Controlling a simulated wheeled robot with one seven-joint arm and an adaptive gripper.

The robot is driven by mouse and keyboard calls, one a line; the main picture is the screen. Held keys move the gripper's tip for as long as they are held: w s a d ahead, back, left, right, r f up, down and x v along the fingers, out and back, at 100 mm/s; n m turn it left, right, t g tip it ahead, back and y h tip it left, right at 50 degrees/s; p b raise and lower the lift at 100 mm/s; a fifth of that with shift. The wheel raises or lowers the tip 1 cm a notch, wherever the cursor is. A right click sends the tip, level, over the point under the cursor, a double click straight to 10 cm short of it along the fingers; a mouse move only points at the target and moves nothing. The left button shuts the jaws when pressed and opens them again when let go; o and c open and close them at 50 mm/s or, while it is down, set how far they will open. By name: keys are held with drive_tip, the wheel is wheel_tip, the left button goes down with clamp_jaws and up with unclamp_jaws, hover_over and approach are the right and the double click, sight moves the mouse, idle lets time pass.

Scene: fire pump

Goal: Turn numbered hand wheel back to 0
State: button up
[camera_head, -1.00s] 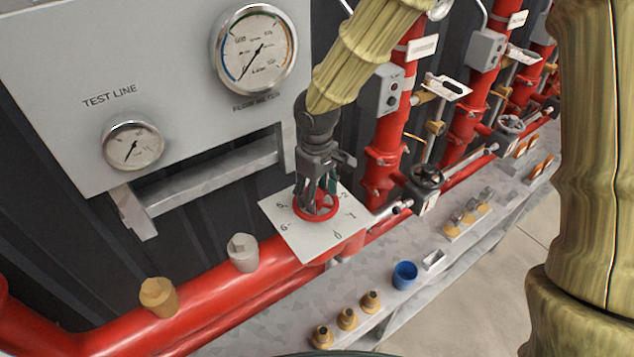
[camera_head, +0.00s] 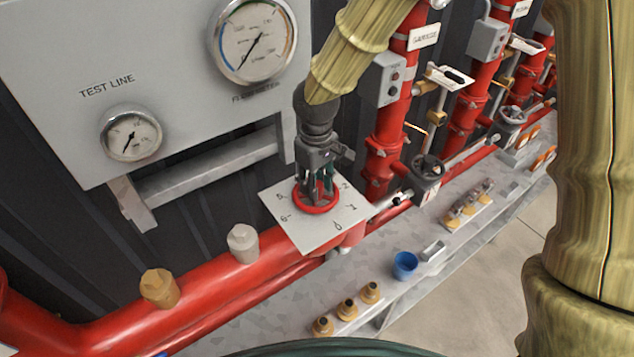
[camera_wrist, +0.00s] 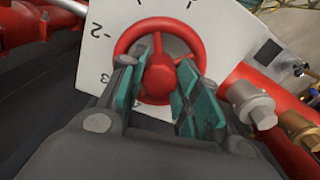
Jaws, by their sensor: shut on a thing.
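The red hand wheel (camera_head: 317,207) sits on a white numbered dial plate (camera_head: 291,237) on top of the red pipework. My gripper (camera_head: 317,188) reaches down onto the wheel from above. In the wrist view, the gripper's teal-padded fingers (camera_wrist: 172,95) straddle the red wheel's hub and a spoke (camera_wrist: 158,74), shut on the wheel. Numbers show around the plate; a 0 is near its front corner in the head view. In the wrist view, a 2 and a 3 are visible left of the wheel. I cannot make out a pointer on the wheel.
A grey panel with a TEST LINE gauge (camera_head: 131,136) and a larger flow gauge (camera_head: 252,41) stands behind, left. A dark hand wheel (camera_head: 427,169) is to the right. A blue cup (camera_head: 405,265) and brass fittings (camera_head: 347,309) lie on the grey bench.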

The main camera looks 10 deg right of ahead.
drive_tip(key=m, duration=0.7)
drive_tip(key=shift+p, duration=0.3)
drive_tip(key=shift+m+p, duration=0.3)
drive_tip(key=shift+m, duration=0.6)
drive_tip(key=m+p, duration=0.1)
drive_tip(key=m, duration=0.3)
drive_tip(key=shift+r, duration=0.1)
drive_tip(key=shift+a+m+p, duration=0.1)
drive_tip(key=shift+m+p, duration=0.2)
drive_tip(key=shift+m, duration=0.8)
